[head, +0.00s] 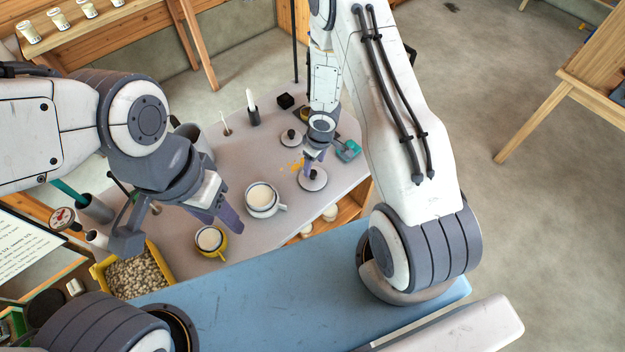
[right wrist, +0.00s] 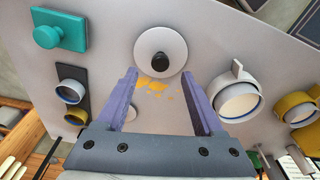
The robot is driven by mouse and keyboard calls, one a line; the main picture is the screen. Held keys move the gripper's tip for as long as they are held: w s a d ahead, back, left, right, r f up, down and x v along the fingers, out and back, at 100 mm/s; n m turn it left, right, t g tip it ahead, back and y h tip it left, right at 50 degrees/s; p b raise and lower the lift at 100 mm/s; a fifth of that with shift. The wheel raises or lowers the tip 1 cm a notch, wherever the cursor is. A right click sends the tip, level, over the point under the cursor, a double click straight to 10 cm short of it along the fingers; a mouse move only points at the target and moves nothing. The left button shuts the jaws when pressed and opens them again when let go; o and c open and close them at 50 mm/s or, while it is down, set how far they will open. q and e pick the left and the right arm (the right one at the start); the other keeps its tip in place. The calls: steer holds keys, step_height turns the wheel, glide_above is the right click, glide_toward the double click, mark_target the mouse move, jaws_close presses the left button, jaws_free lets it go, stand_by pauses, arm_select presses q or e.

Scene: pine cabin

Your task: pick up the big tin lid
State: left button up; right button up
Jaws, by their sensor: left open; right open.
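The big tin lid (head: 313,183) is a pale round disc with a dark knob, lying flat near the front right of the grey tabletop. In the right wrist view the lid (right wrist: 178,48) lies beyond my fingertips, its knob between their lines. My right gripper (head: 314,158) is open and empty, pointing down above the lid; its two fingers (right wrist: 160,80) show apart in the wrist view. A smaller knobbed lid (head: 291,138) lies farther back. My left gripper (head: 178,224) is open and empty over the left part of the table.
A white mug (head: 262,199) and a yellow mug (head: 211,240) stand left of the lid. A teal object (head: 348,151) lies to its right. Orange marks (head: 297,166) are on the tabletop beside it. A yellow bin (head: 100,276) of pebble-like pieces stands at left.

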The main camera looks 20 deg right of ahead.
mark_target(313, 172)
steer(key=f+b, duration=0.1)
steer(key=f, duration=0.1)
steer(key=f+b, duration=0.1)
steer(key=f, duration=0.1)
steer(key=shift+w+a+f+b, duration=0.1)
steer(key=shift+w+f+b, duration=0.1)
steer(key=shift+b, duration=0.1)
steer(key=shift+r, duration=0.1)
jaws_close()
